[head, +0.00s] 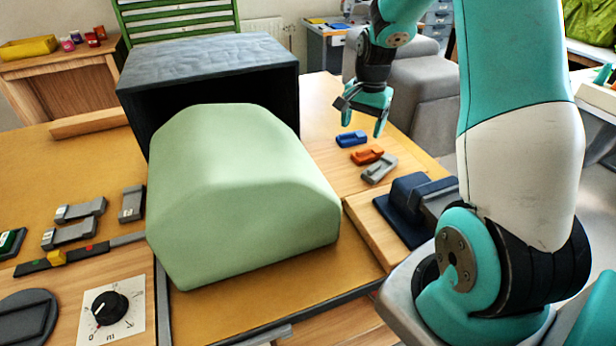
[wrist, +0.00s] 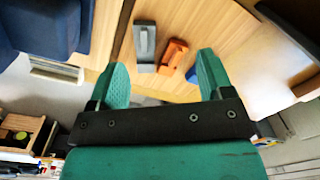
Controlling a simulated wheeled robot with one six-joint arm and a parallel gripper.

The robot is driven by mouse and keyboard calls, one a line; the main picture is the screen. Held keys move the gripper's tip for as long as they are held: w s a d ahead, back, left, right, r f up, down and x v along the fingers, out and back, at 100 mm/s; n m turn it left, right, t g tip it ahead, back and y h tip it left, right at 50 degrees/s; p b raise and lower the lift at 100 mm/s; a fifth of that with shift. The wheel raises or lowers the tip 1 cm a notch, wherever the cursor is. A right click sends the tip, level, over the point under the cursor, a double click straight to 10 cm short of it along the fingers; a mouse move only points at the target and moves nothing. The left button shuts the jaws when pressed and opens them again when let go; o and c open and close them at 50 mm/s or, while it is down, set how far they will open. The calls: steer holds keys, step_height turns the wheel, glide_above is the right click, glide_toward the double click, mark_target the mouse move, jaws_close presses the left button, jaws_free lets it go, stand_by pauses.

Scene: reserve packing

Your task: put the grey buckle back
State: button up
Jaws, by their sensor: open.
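A grey buckle (head: 379,168) lies on the wooden table right of the green block, nearest in a short row with an orange buckle (head: 367,155) and a blue buckle (head: 351,139). My gripper (head: 363,115) is open and empty, above and beyond the row. In the wrist view my gripper (wrist: 163,72) has its fingers spread, with the grey buckle (wrist: 145,45) and orange buckle (wrist: 174,55) showing between them. The blue buckle (wrist: 191,75) is partly hidden by the right finger.
A large pale green block (head: 235,190) stands mid-table, before a dark open-fronted box (head: 210,75). A navy fixture (head: 405,205) sits near the grey buckle. Several grey pieces (head: 80,211) and a dial (head: 110,307) lie at the left. Table between block and buckles is clear.

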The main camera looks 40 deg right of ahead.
steer(key=s+a+r+n, duration=0.2)
steer(key=a+r+n, duration=0.1)
steer(key=a, duration=0.5)
steer(key=s+a+r+n+y, duration=0.1)
steer(key=s+a+r+n, duration=0.1)
steer(key=a, duration=0.5)
steer(key=s+a+r+n+y, duration=0.1)
steer(key=s+a+r+n, duration=0.2)
steer(key=a+n, duration=0.3)
steer(key=shift+s+a+r+t, duration=0.15)
steer(key=shift+a+r, duration=0.3)
steer(key=shift+a, duration=0.25)
steer(key=shift+w+a+r+t, duration=0.1)
steer(key=shift+a+r+t, duration=0.05)
steer(key=shift+a+r, duration=0.4)
steer(key=s+a+r+n+y, duration=0.1)
steer(key=s+a+n, duration=0.3)
steer(key=s, duration=0.3)
steer(key=s+a+r+n+g, duration=0.1)
steer(key=s+a+n, duration=0.4)
steer(key=s+a, duration=0.1)
steer(key=shift+s+r+n+y, duration=0.3)
steer(key=shift+s+y, duration=0.1)
steer(key=shift+s, duration=0.3)
steer(key=shift+f, duration=0.15)
steer(key=shift+f+b, duration=0.6)
steer(key=shift+b, duration=0.15)
